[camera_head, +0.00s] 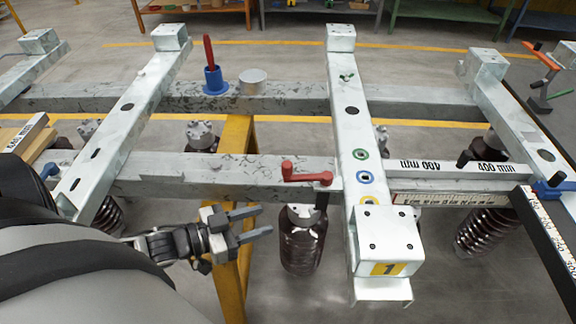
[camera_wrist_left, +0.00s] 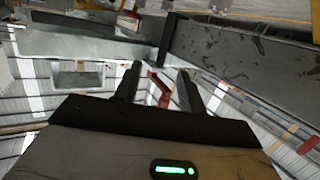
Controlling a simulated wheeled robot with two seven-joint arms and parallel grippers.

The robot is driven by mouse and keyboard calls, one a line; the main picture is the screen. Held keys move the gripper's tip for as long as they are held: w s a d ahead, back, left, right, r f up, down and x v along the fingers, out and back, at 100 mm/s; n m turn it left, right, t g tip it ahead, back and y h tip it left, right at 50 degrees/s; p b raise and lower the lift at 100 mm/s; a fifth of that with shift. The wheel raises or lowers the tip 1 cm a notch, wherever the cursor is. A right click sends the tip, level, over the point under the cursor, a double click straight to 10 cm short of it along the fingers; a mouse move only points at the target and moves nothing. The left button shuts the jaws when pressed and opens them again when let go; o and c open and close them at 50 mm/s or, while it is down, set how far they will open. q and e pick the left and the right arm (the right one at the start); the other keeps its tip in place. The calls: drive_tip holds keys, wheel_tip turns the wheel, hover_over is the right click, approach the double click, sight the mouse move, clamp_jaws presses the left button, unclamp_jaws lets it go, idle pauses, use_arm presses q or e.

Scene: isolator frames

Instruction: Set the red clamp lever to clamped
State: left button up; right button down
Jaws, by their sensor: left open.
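The red clamp lever (camera_head: 306,174) sits on the near steel crossbeam, just left of the post marked 1. Its arm lies roughly level and points right, with a knob at its left end. My left gripper (camera_head: 258,222) is open and empty, below and left of the lever, apart from it, with its fingers pointing right. In the left wrist view, a red piece (camera_wrist_left: 159,90), seemingly the lever, shows beyond and between the open fingers (camera_wrist_left: 157,76). My right gripper is in neither view.
A dark brown ribbed insulator (camera_head: 302,242) hangs below the lever. A yellow post (camera_head: 234,265) stands behind my left gripper. A blue cup (camera_head: 214,82) with a red handle stands on the far crossbeam.

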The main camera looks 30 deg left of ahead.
sight(288, 164)
use_arm(q)
drive_tip(key=a+r+m+g+h, duration=0.3)
drive_tip(key=a+r+m+h, duration=0.25)
drive_tip(key=a+r, duration=0.45)
drive_tip(key=shift+n+h, duration=0.25)
drive_tip(key=shift+h, duration=0.3)
drive_tip(key=x, duration=0.5)
drive_tip(key=b+x, duration=0.1)
drive_tip(key=x, duration=0.4)
drive_tip(key=b+x, duration=0.1)
drive_tip(key=x, duration=0.4)
drive_tip(key=shift+w+a+f, duration=0.15)
drive_tip(key=shift+w+f, duration=0.15)
drive_tip(key=shift+w, duration=0.15)
clamp_jaws()
